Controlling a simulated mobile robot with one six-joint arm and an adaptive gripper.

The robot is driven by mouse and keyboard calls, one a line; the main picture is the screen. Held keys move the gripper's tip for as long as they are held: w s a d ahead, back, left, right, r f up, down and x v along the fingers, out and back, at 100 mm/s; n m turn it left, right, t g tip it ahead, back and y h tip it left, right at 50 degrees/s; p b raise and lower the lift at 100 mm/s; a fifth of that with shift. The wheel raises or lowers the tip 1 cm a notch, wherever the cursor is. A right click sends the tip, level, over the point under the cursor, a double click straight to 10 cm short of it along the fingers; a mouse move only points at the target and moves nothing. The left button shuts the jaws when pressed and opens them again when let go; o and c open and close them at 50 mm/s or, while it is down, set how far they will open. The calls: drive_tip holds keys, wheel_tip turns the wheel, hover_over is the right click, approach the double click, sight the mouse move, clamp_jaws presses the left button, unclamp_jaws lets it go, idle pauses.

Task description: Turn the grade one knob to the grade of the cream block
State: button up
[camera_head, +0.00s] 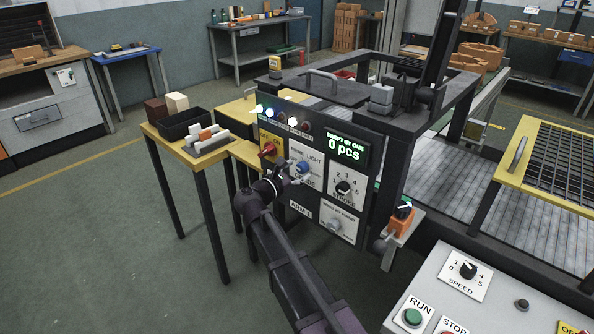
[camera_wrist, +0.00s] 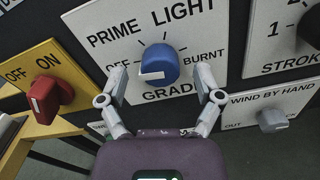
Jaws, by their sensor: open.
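The blue grade knob (camera_wrist: 158,62) sits on a white plate (camera_wrist: 105,32) marked OFF, PRIME, LIGHT and BURNT. Its white mark is at the lower left of its face, on the OFF side; the exact setting is hard to tell. My gripper (camera_wrist: 161,88) is open, with one finger on each side of the knob's lower part; contact cannot be told. In the head view my gripper (camera_head: 286,182) is at the panel, beside the blue knob (camera_head: 303,168). A cream block (camera_head: 176,102) stands on the small table at the left, beside a brown block (camera_head: 157,108).
A red OFF/ON knob (camera_wrist: 46,98) is left of the grade plate. The stroke knob (camera_wrist: 311,30) and grey wind-by-hand knob (camera_wrist: 271,119) are to the right. The display (camera_head: 346,151) reads 0 pcs. A black tray (camera_head: 184,123) and several bricks are on the small table.

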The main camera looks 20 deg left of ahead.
drive_tip(key=shift+w, duration=0.15)
drive_tip(key=c, duration=1.2)
drive_tip(key=shift+o, duration=0.2)
